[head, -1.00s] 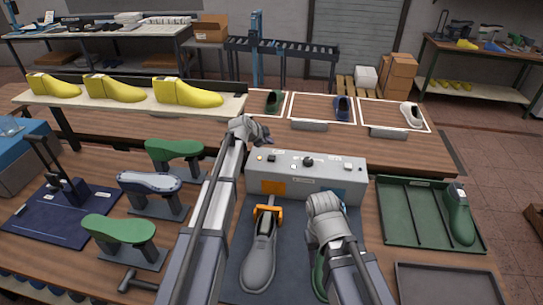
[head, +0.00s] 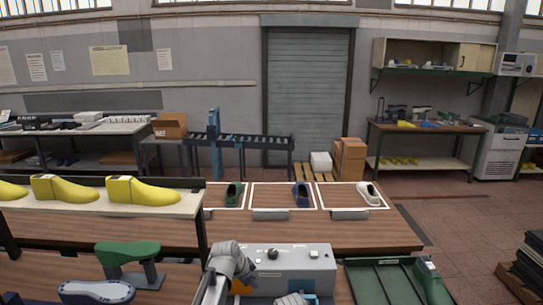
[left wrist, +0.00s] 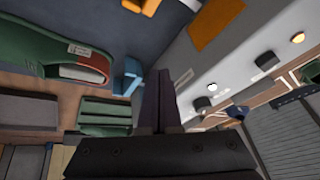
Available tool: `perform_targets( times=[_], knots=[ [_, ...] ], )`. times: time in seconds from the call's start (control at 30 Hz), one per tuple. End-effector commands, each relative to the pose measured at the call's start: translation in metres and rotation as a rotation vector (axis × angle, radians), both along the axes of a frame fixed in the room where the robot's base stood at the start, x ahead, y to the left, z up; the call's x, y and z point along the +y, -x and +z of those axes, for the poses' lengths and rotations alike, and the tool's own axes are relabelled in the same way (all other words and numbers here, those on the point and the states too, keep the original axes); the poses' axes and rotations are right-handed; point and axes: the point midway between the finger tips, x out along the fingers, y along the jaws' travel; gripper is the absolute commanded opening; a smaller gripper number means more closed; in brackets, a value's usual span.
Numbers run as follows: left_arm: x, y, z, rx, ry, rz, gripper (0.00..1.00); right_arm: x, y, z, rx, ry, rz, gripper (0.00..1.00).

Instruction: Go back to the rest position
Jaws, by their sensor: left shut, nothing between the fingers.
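My left gripper (left wrist: 160,98) shows in the left wrist view with its dark fingers together and nothing between them. It is close to the grey control box (left wrist: 225,60), which has knobs and lamps.
Yellow lasts (head: 140,190) stand on a raised shelf (head: 170,206) at left. A green last (head: 125,252) is on a stand below it. A green tray (head: 375,285) lies right of the box. Shoes sit in outlined bays (head: 280,196) behind it. Red floor (head: 440,215) is open at right.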

Motion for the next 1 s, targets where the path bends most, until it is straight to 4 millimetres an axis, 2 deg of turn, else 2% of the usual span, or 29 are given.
perform_targets(
  times=[0.03, 0.2, 0.3, 0.4, 0.5, 0.6, 1.0],
  knots=[
    [-0.010, 0.040, -0.014, 0.065, -0.011, 0.039, 0.00, 0.000, 0.000, -0.008, 0.000, 0.000, 0.000, 0.50],
    [-0.023, 0.140, -0.040, 0.267, -0.082, 0.240, 0.00, 0.000, 0.000, -0.021, 0.000, 0.000, 0.001, 0.50],
    [-0.021, 0.189, -0.049, 0.347, -0.140, 0.364, 0.00, 0.000, 0.000, -0.027, 0.000, 0.000, 0.001, 0.50],
    [-0.016, 0.226, -0.054, 0.397, -0.193, 0.472, 0.00, 0.000, 0.000, -0.031, 0.000, 0.000, 0.001, 0.50],
    [-0.012, 0.249, -0.056, 0.422, -0.231, 0.550, 0.00, 0.000, 0.000, -0.033, 0.000, 0.000, 0.002, 0.50],
    [-0.009, 0.260, -0.056, 0.432, -0.252, 0.595, 0.00, 0.000, 0.000, -0.034, 0.000, 0.000, 0.002, 0.50],
    [-0.008, 0.261, -0.055, 0.435, -0.257, 0.611, 0.00, 0.000, 0.000, -0.034, 0.000, 0.000, 0.001, 0.50]
  ],
)
